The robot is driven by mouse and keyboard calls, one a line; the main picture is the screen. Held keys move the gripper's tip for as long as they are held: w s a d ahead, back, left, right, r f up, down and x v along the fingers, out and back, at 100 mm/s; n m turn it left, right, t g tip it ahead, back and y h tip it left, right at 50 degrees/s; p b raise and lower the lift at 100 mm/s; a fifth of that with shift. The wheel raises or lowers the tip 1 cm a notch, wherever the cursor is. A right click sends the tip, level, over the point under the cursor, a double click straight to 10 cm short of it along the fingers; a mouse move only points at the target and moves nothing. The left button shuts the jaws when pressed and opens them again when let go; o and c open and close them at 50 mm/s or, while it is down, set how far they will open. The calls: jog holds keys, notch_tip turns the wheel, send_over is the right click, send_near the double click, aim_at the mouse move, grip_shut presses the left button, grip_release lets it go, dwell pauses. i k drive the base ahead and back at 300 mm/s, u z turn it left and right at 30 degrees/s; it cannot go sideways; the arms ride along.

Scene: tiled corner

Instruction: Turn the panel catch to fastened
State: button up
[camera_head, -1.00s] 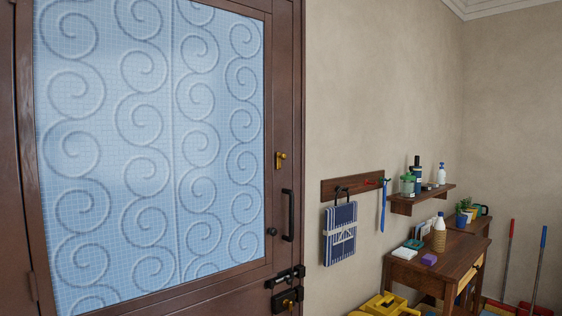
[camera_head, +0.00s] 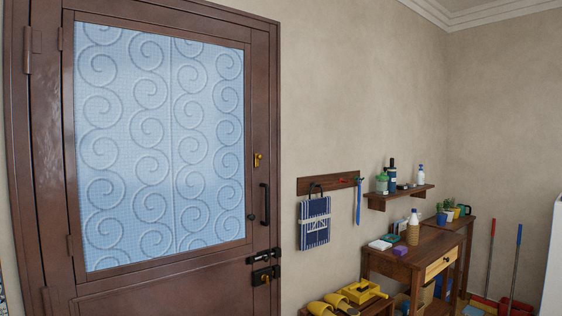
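A brown door (camera_head: 150,285) with a blue patterned glass panel (camera_head: 160,140) fills the left side. A small brass catch (camera_head: 258,160) sits on the door's right stile, beside the upper part of the glass; its exact turn is too small to tell. Below it are a black vertical pull handle (camera_head: 265,204) and a small dark knob (camera_head: 251,217). A black slide bolt (camera_head: 264,257) and a black lock plate with a brass part (camera_head: 266,275) sit lower down. I cannot tell for certain which fitting is the panel catch. My gripper is not in view.
Right of the door, a hook rail (camera_head: 328,184) holds a striped blue cloth (camera_head: 314,222). A wall shelf (camera_head: 398,196) carries bottles. A wooden desk (camera_head: 400,262) and a low bench with yellow items (camera_head: 362,291) stand below. Brooms (camera_head: 518,260) lean at the right.

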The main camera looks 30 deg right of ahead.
aim_at(258, 156)
jog(key=z, duration=1.2)
jog(key=i, duration=1)
jog(key=u, duration=0.5)
jog(key=i, duration=0.7)
jog(key=u, duration=0.55)
